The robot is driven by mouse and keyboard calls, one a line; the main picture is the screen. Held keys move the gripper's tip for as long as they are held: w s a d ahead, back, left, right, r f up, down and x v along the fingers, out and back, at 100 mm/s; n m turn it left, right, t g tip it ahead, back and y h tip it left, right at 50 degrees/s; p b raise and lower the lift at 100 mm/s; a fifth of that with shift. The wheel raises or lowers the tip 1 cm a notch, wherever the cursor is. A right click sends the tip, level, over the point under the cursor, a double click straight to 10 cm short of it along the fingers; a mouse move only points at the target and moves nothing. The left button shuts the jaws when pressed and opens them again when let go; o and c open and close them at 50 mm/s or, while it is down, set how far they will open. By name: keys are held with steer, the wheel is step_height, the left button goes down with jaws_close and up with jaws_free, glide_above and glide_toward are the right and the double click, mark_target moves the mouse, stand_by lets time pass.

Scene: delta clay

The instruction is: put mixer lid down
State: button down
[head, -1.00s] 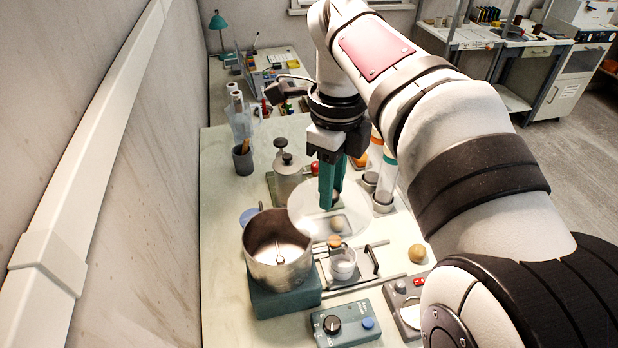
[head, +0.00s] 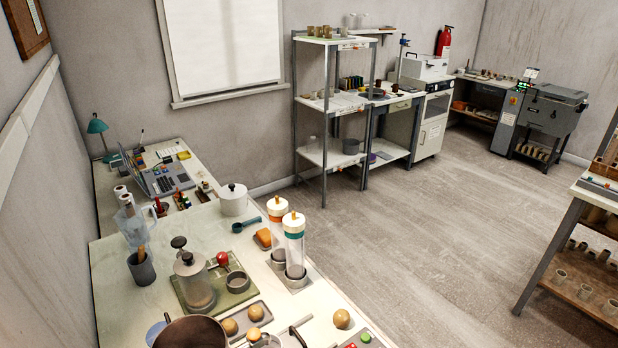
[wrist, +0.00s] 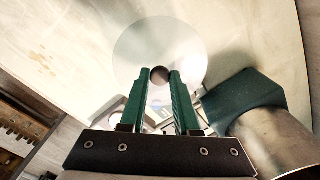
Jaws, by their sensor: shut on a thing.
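My gripper (wrist: 159,76) shows in the wrist view, its two green fingers shut on the dark round knob of the mixer lid. The mixer lid (wrist: 185,45) is a clear round disc beyond the fingertips, over the pale table top. I cannot tell whether it touches the table. The mixer's metal bowl (wrist: 277,140) and its teal base (wrist: 245,98) are at the lower right of the wrist view. The open bowl (head: 190,333) is cut off at the bottom of the head view. My gripper and the lid are outside the head view.
The table (head: 120,268) holds a press-like pot (head: 194,280) on a green tray, a grey cup (head: 141,268), two clear tubes (head: 294,245) with coloured bands, and a white lidded pot (head: 233,200). Small balls (head: 342,318) lie near the front. The table's left strip is bare.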

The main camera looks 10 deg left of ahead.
steer(key=s+a+f, duration=0.1)
steer(key=a+f, duration=0.1)
steer(key=s+a+f, duration=0.2)
steer(key=a, duration=0.1)
steer(key=s+a+f, duration=0.1)
steer(key=s+a, duration=0.1)
steer(key=a, duration=0.1)
steer(key=shift+f, duration=0.4)
step_height(320, 180, down, 4)
steer(key=shift+a+f, duration=0.1)
steer(key=shift+a, duration=0.05)
steer(key=shift+f, duration=0.1)
steer(key=c, duration=0.6)
jaws_free()
steer(key=shift+c, duration=0.2)
